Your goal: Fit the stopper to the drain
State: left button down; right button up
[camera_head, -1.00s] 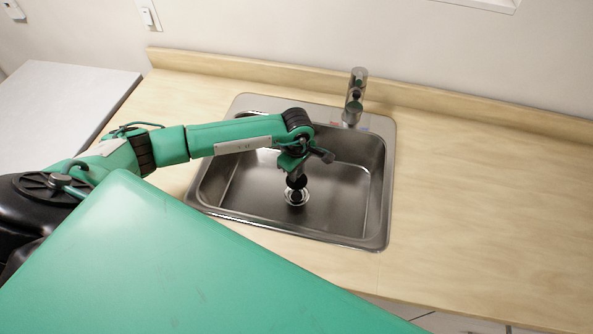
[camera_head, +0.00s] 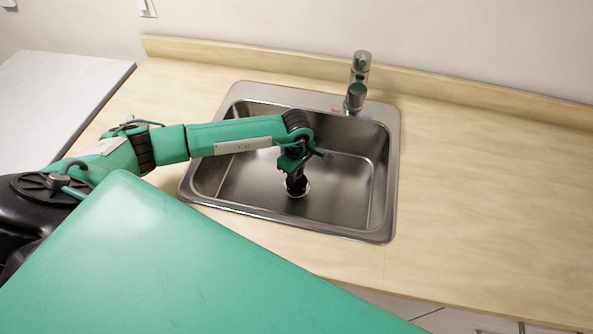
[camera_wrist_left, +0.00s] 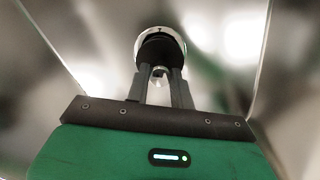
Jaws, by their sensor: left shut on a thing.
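The drain (camera_head: 304,192) is a bright metal ring in the sink floor. My left gripper (camera_head: 296,180) points down into the sink, right above the drain. In the left wrist view its two fingers (camera_wrist_left: 160,76) are shut on the dark round stopper (camera_wrist_left: 160,48), by a small light knob on it. The stopper lies within the outline of the bright drain rim (camera_wrist_left: 140,38). The stopper and fingers hide most of the drain opening, so I cannot tell whether the stopper is seated or just above it. My right gripper is not in view.
The steel sink (camera_head: 345,190) has raised walls around my gripper. A metal faucet (camera_head: 357,85) stands at its back edge. The wooden counter (camera_head: 480,190) is clear to the right. A pale surface (camera_head: 60,90) lies at the far left.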

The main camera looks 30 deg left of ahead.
aim_at(301, 181)
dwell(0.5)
pick_arm(q)
jog(key=shift+b, duration=0.4)
dwell(0.5)
jog(key=shift+b, duration=0.45)
dwell(0.5)
jog(key=shift+f+b, duration=1.15)
jog(key=shift+f, duration=0.1)
jog(key=c, duration=1.1)
grip_release()
